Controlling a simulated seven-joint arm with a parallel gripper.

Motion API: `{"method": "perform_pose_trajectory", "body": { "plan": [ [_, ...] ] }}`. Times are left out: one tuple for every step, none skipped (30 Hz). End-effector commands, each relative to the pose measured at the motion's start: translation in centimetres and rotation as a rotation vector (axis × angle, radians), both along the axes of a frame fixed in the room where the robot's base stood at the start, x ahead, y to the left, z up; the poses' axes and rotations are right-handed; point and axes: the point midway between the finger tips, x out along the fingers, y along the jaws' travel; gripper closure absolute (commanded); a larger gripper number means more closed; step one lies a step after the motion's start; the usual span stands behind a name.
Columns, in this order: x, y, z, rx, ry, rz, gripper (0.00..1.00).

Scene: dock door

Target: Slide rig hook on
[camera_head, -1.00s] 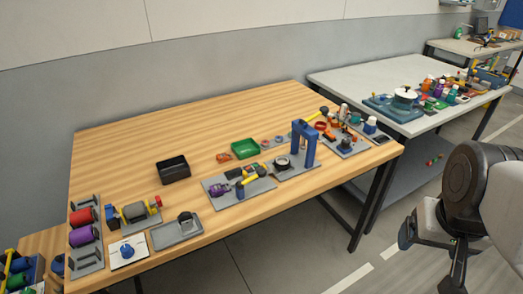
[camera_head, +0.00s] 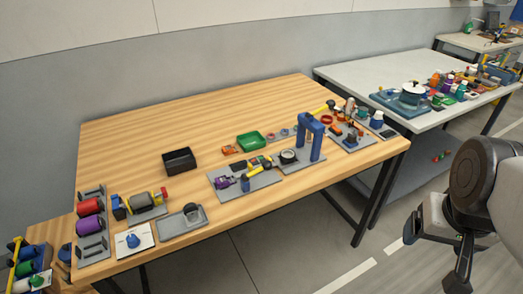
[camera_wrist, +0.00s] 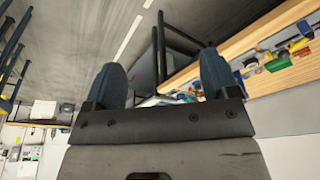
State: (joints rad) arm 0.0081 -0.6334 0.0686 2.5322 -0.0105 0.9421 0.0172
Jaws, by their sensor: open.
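My gripper (camera_wrist: 163,80) shows in the wrist view with two dark blue fingers spread apart and nothing between them. In the head view, my gripper (camera_head: 430,243) hangs at the lower right, over the floor and clear of the tables. A blue arch-shaped frame (camera_head: 315,142) stands on a grey plate near the right end of the wooden table (camera_head: 210,115). I cannot pick out the rig hook at this size.
The wooden table holds a black bin (camera_head: 179,160), a green tray (camera_head: 250,140), a rack with red and purple rolls (camera_head: 90,222), and several tool plates. A grey table (camera_head: 370,72) with a white pot stands beyond. The wooden table's back left is clear.

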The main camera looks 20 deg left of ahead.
Motion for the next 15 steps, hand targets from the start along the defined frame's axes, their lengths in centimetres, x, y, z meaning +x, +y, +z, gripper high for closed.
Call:
{"method": "perform_pose_trajectory", "body": {
  "plan": [
    [0.0, 0.0, 0.0, 0.000, 0.000, 0.000, 0.19],
    [0.0, 0.0, 0.0, 0.000, 0.000, 0.000, 0.21],
    [0.0, 0.0, 0.0, 0.000, 0.000, 0.000, 0.27],
    [0.0, 0.0, 0.0, 0.000, 0.000, 0.000, 0.32],
    [0.1, 0.0, 0.0, 0.000, 0.000, 0.001, 0.36],
    [0.1, 0.1, 0.0, -0.001, 0.001, 0.003, 0.42],
    [0.2, 0.1, 0.1, 0.000, 0.001, 0.004, 0.47],
    [0.4, 0.2, 0.1, 0.000, 0.002, 0.006, 0.52],
    [0.6, 0.2, 0.1, 0.000, 0.003, 0.010, 0.58],
    [0.8, 0.3, 0.2, 0.000, 0.004, 0.014, 0.60],
    [1.1, 0.5, 0.3, 0.000, 0.005, 0.019, 0.60],
    [1.4, 0.6, 0.3, -0.001, 0.007, 0.026, 0.60],
    [1.8, 0.8, 0.4, -0.001, 0.010, 0.032, 0.60],
    [2.2, 1.0, 0.4, -0.002, 0.012, 0.039, 0.60],
    [2.7, 1.2, 0.5, -0.002, 0.015, 0.049, 0.60]
  ]
}}
